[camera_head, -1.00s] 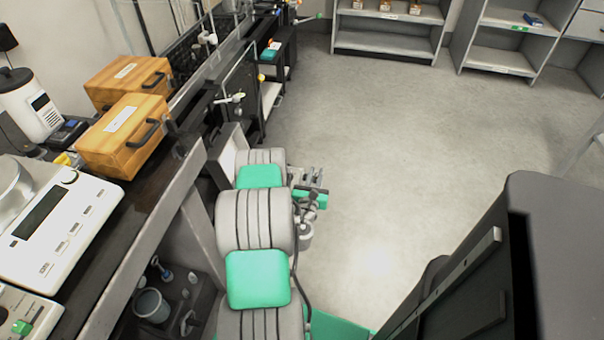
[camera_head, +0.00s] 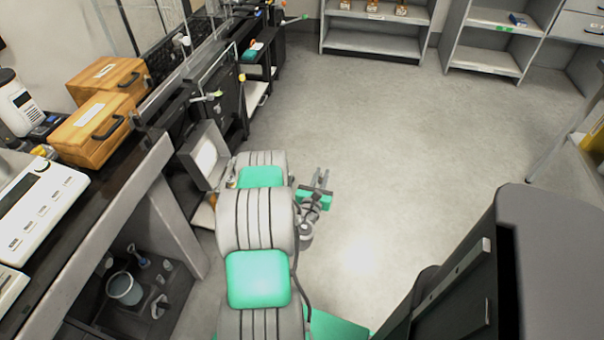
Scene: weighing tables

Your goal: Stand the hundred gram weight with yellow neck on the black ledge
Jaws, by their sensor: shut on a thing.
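My gripper (camera_head: 322,180) is beyond my arm, above open floor near the picture's middle, its two fingers pointing away from me. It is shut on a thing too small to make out. I cannot pick out the hundred gram weight with the yellow neck. A small yellow thing (camera_head: 40,151) lies by the front wooden box on the left bench, too small to identify. The bench top (camera_head: 142,150) is dark along its front edge; I cannot tell whether this is the black ledge.
Two wooden boxes (camera_head: 92,128) and a white balance (camera_head: 38,208) stand on the left bench. A beaker (camera_head: 125,288) and small items sit on a shelf below. Grey shelves (camera_head: 375,40) stand at the back.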

